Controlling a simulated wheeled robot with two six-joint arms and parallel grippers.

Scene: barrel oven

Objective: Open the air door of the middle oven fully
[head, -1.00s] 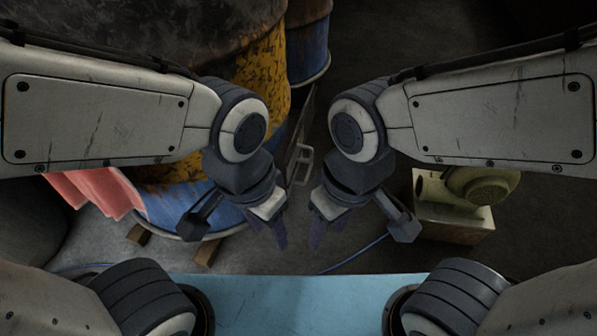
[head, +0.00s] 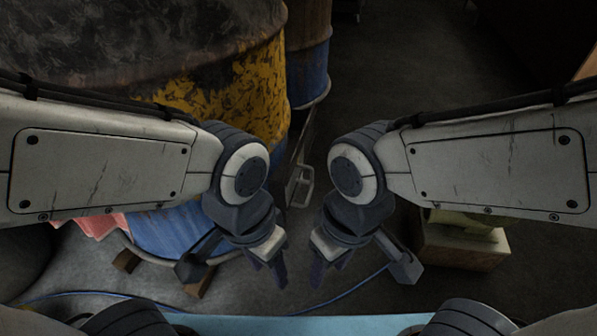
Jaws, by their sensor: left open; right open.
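A large barrel (head: 240,95), yellow and blue with a sooty dark top, stands at the upper left; I take it to be an oven, but cannot tell which one. A second blue and brown barrel (head: 309,60) stands behind it. A grey metal piece with a loop handle (head: 302,186) shows between my arms; I cannot tell whether it is the air door. My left gripper (head: 274,277) is open and empty, in front of the near barrel. My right gripper (head: 325,270) is open and empty, right of the handle. Neither touches anything.
A pale box (head: 465,246) with a machine on it stands at the right, partly behind my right arm. A blue cable (head: 350,290) runs across the floor. Wooden blocks (head: 199,281) sit under the barrel. Floor at the upper right is clear.

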